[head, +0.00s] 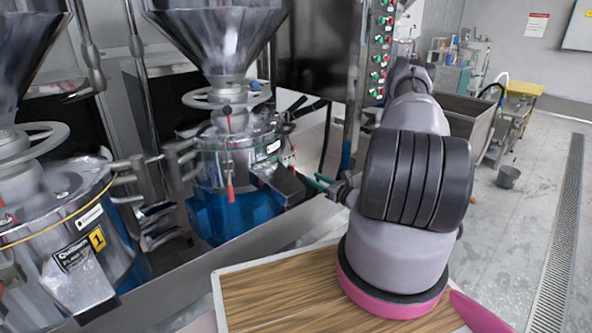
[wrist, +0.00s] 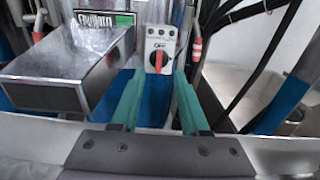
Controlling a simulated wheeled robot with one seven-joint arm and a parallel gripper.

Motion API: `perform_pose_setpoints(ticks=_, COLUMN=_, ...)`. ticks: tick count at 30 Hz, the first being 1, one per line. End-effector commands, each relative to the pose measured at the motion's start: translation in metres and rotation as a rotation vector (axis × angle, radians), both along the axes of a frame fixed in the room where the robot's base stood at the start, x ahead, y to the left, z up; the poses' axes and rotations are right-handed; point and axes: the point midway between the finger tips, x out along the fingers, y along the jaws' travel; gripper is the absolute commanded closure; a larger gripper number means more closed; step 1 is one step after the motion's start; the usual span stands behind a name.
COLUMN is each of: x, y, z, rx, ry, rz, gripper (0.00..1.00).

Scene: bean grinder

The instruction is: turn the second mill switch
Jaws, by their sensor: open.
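The second mill (head: 228,150) stands in the middle of the head view, a steel grinder with a blue lower part under a large hopper. In the wrist view its switch (wrist: 158,60) is a small grey box with a red knob, a little above and between my fingertips. The knob's pointer looks tilted to the upper right. My gripper (wrist: 159,76) has two green fingers spread apart, with nothing between them. In the head view my gripper (head: 316,182) points left at the mill's chute side. I cannot tell whether the fingertips touch the switch.
A metal chute (wrist: 70,70) lies left of the fingers in the wrist view. Dark cables (wrist: 240,60) hang on the right. The first mill (head: 70,225), marked 1, stands at the left. A steel ledge (head: 285,225) runs before the mills. A wooden tabletop (head: 280,290) is nearby.

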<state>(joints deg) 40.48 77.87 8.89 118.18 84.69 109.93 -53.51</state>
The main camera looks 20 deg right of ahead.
Motion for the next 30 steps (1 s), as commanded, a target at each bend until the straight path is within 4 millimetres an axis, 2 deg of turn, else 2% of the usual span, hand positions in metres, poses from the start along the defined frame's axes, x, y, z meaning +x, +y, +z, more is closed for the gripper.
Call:
perform_pose_setpoints(ticks=5, x=0.020, y=0.009, z=0.000, rx=-0.002, ry=-0.003, rz=0.003, gripper=0.55)
perform_pose_setpoints(ticks=12, x=0.063, y=0.027, z=0.001, rx=-0.003, ry=-0.003, rz=0.004, gripper=0.55)
perform_pose_setpoints(ticks=18, x=0.089, y=0.037, z=0.001, rx=-0.002, ry=-0.002, rz=0.004, gripper=0.55)
perform_pose_setpoints(ticks=22, x=0.097, y=0.040, z=0.001, rx=-0.001, ry=-0.002, rz=0.002, gripper=0.55)
perform_pose_setpoints(ticks=30, x=0.098, y=0.041, z=0.001, rx=-0.001, ry=-0.001, rz=0.002, gripper=0.55)
